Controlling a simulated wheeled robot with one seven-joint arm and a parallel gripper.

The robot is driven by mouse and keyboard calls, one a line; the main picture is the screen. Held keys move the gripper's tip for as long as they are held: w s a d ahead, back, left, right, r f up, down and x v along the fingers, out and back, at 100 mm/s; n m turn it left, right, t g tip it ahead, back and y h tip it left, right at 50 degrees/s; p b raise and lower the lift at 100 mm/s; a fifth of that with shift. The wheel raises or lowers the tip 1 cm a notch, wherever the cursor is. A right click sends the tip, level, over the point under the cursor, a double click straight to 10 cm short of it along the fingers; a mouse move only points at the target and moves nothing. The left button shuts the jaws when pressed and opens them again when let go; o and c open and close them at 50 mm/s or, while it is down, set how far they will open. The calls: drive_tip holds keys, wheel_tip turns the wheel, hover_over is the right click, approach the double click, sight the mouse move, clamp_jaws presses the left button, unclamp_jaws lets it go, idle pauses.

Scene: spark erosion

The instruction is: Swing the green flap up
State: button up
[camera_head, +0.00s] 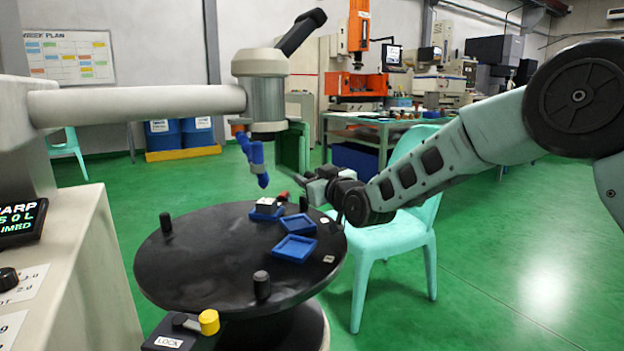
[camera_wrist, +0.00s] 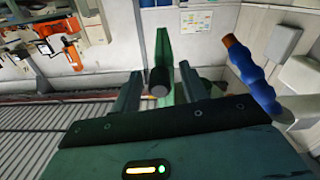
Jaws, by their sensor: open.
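The green flap (camera_head: 292,150) hangs down beside the grey machine head above the round black table. In the wrist view the green flap (camera_wrist: 163,45) shows as a narrow upright strip, seen nearly edge-on. A dark round knob (camera_wrist: 158,82) stands in front of it, between my fingers. My gripper (camera_head: 308,180) is just below and to the right of the flap in the head view. In the wrist view my gripper (camera_wrist: 158,85) has its fingers apart on either side of the knob. I cannot tell whether either finger touches it.
A blue segmented nozzle (camera_head: 254,160) hangs left of the flap, and shows at right in the wrist view (camera_wrist: 250,70). The round black table (camera_head: 200,260) below carries blue trays (camera_head: 295,248) and short black posts (camera_head: 262,285). A pale green chair (camera_head: 385,245) stands under my arm.

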drive_tip(key=shift+c, duration=0.2)
clamp_jaws()
